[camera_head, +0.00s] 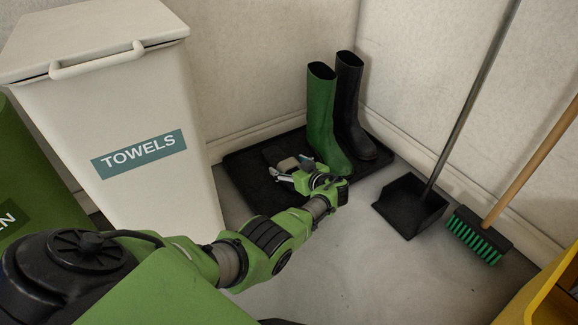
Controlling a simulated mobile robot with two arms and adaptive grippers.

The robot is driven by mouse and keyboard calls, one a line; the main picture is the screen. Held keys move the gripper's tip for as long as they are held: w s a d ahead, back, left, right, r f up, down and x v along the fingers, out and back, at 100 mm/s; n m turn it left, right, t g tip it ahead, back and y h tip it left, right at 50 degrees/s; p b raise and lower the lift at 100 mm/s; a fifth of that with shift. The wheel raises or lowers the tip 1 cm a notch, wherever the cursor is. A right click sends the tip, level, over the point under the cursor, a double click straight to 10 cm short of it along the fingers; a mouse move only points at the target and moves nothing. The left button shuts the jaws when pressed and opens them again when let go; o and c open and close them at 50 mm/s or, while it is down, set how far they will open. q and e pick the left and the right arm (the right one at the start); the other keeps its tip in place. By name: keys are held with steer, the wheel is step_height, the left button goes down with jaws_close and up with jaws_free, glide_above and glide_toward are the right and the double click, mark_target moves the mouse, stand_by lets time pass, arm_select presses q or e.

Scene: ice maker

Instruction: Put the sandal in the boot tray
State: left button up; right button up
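The black boot tray (240,168) lies on the floor in the corner. A green boot (322,115) and a black boot (350,100) stand upright at its right side. A small dark and grey-beige thing, which looks like the sandal (287,164), is over the left-middle of the tray. My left gripper (289,168) is over the tray at the sandal's near end, its silver fingers spread apart. I cannot tell whether they touch the sandal, or whether it rests fully on the tray. My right gripper is not in view.
A white towel bin (125,150) stands left of the tray, with a green bin (30,180) beyond it. A black dustpan (410,205) and a green-bristled broom (478,236) are at the right. A yellow thing (545,295) fills the lower right corner. The middle floor is clear.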

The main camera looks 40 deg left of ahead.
arm_select(q)
steer(key=shift+r, duration=0.1)
steer(key=p+v, duration=0.6)
steer(key=v, duration=0.4)
steer(key=shift+s+d+r, duration=0.2)
steer(key=shift+d+r, duration=0.1)
steer(key=shift+s+d+r+p, duration=0.1)
steer(key=shift+s+d+p, duration=0.15)
steer(key=shift+d+p, duration=0.3)
